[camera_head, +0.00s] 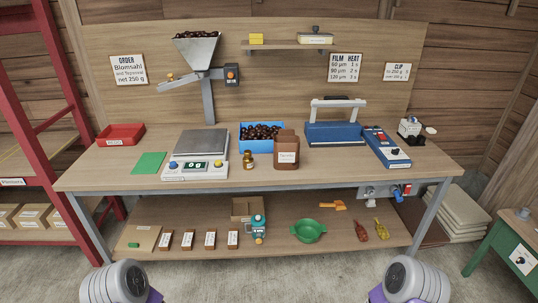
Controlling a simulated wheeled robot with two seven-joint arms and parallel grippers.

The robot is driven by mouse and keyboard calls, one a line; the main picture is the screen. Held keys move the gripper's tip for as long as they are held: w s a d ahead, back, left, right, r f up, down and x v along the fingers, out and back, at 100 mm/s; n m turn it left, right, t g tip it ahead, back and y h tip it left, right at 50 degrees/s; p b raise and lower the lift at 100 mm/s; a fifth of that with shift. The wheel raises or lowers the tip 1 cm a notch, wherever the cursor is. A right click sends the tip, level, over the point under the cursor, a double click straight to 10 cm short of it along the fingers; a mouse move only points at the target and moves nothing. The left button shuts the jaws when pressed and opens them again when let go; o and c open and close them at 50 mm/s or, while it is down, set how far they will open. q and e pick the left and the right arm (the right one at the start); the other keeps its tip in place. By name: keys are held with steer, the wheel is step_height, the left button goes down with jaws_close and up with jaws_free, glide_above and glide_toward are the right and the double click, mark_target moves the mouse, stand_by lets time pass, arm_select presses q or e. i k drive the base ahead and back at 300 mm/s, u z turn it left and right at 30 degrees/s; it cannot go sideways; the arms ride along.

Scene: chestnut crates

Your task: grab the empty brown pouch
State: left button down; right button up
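A brown pouch (286,147) with a pale label stands upright on the wooden workbench (330,168), near the middle. It is just right of a small amber jar and in front of the right end of a blue crate. Whether the pouch is empty cannot be seen. Only parts of my two arms show at the bottom left and bottom right corners, well in front of the bench. The fingers of both grippers are out of view, and nothing of mine touches the pouch.
A blue crate (244,145) of chestnuts stands behind the pouch, a small jar (248,160) beside it. A scale (196,170) is to the left, a blue sealer (335,134) to the right. Bench room in front of the pouch is clear. A green table (488,250) stands at right.

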mark_target(286, 150)
steer(key=u, duration=0.95)
steer(key=i, duration=1.45)
steer(key=z, duration=0.4)
